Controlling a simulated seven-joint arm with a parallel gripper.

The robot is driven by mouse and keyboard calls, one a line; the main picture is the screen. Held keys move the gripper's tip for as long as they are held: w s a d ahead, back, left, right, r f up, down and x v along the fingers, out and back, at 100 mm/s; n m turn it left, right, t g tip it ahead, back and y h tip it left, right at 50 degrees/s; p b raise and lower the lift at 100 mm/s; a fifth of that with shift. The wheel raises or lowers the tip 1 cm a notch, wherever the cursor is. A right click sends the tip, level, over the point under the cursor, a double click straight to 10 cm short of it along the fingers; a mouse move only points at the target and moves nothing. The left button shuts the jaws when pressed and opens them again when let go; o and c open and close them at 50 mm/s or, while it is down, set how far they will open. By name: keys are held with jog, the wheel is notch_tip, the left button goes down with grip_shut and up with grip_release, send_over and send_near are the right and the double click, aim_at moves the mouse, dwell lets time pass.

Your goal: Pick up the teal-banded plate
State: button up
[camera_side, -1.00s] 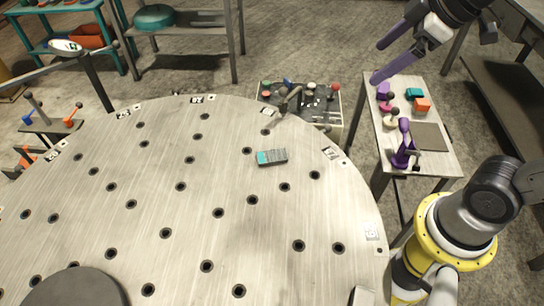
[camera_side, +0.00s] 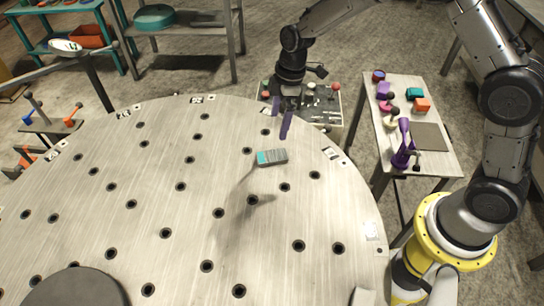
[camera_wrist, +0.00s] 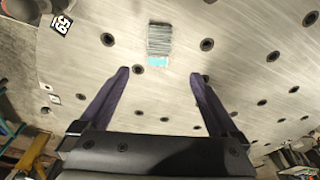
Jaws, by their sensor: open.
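The teal-banded plate (camera_side: 272,157) is a small grey ribbed block with a teal band at one end. It lies flat on the large round metal table (camera_side: 160,207), near the table's far right part. In the wrist view the plate (camera_wrist: 159,41) is ahead of the fingertips, roughly centred between them, with its teal end nearer to me. My gripper (camera_side: 280,119) has purple fingers and hangs above the table's far edge, behind and above the plate. In the wrist view my gripper (camera_wrist: 158,74) is open with nothing between its fingers.
The table top has several dark holes and printed labels along its rim. A control box (camera_side: 325,103) with coloured knobs stands behind the table's edge. A side table (camera_side: 445,164) at right holds a purple clamp (camera_side: 404,146) and small coloured blocks. The surface around the plate is clear.

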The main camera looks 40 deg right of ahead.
send_over(272, 155)
jog(key=f, duration=0.5)
jog(key=s+f, duration=0.1)
jog(key=f, duration=0.1)
jog(key=shift+d+f, duration=0.25)
jog(key=shift+w+a+f, duration=0.1)
jog(key=shift+w+f, duration=0.1)
jog(key=shift+f, duration=1.1)
jog(key=shift+w+a+f, duration=0.1)
jog(key=shift+w+f, duration=0.05)
jog(key=shift+f, duration=1.15)
grip_shut()
jog(key=shift+w+r, duration=0.1)
